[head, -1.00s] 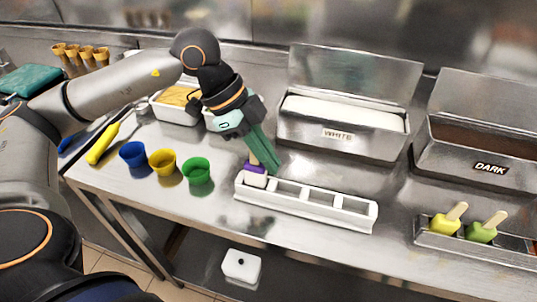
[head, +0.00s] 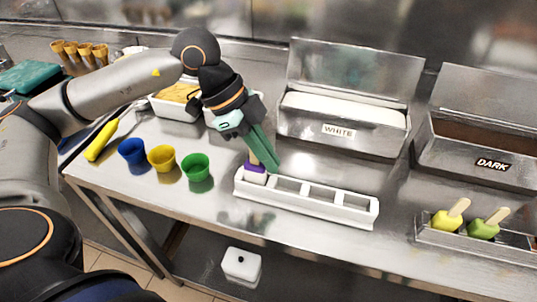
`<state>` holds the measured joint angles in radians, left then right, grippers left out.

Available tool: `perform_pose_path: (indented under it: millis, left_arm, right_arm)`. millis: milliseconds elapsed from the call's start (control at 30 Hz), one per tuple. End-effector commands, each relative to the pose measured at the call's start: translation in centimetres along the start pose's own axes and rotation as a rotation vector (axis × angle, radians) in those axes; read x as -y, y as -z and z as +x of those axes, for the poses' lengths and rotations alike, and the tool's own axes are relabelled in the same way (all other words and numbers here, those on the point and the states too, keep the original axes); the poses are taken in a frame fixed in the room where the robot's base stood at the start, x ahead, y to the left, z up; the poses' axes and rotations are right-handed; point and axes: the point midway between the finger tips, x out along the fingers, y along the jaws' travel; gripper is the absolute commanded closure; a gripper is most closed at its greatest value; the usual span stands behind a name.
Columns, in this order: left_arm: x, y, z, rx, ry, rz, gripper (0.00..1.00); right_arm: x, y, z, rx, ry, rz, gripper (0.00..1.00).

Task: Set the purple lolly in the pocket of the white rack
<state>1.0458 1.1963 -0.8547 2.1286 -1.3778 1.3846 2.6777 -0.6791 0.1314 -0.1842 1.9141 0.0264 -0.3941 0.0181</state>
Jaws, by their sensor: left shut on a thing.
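The rack's other pockets, to the right, look empty. My right gripper is not in view.
Blue (head: 131,150), yellow (head: 162,159) and green (head: 196,167) cups stand left of the rack. Open bins labelled WHITE (head: 343,128) and DARK (head: 480,155) stand behind and right. A metal holder (head: 470,246) with yellow and green lollies is at the right. Bare counter lies between it and the rack.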

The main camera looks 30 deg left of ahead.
Motion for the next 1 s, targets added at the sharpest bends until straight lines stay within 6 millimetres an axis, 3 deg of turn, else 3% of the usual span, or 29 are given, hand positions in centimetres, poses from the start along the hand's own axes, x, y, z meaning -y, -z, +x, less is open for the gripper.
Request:
perform_pose_path:
  millis: [1000]
  left_arm:
    - [-0.01, -0.49, 0.88, 0.000, 0.000, 0.000, 1.00]
  right_arm:
    - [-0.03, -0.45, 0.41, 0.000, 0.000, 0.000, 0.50]
